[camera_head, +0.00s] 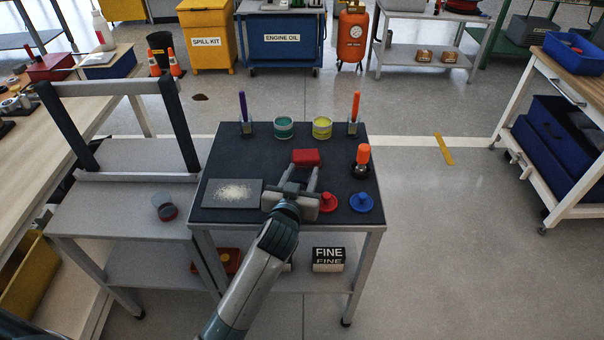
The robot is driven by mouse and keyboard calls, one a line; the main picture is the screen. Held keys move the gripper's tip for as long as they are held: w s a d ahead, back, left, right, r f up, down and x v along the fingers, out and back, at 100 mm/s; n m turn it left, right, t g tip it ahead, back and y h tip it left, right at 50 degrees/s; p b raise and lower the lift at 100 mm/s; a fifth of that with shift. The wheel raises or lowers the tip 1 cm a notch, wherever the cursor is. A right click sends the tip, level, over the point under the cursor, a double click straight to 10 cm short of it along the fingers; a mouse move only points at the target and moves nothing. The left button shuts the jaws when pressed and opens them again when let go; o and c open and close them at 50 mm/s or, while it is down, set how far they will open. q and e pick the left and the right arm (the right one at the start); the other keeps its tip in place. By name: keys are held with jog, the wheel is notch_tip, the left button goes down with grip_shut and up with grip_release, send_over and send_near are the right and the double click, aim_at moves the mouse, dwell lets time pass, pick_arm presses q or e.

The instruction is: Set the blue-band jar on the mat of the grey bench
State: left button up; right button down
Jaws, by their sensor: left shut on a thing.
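The grey bench (372,233) stands in front of me, with a dark mat (240,160) covering its top. My left gripper (301,171) is over the middle of the mat, shut on a red block (306,157) at its fingertips. Whether the block touches the mat is unclear. Two jars stand at the back of the mat: a teal-band jar (284,127) and a yellow-band jar (322,127). I cannot make out a clearly blue band on any jar. A small clear jar with a dark red part (165,207) is on the lower table at left. My right gripper is out of view.
On the mat are a plate with pale grains (232,193), red (327,202) and blue (361,202) knobbed discs, an orange-topped bottle (362,158), and purple (243,112) and orange (355,112) upright sticks in holders. A dark frame (180,125) rises at left.

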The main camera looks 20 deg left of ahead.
pick_arm(q)
jog(key=shift+f, duration=0.1)
jog(key=o, duration=1.1)
jog(key=v, duration=1.2)
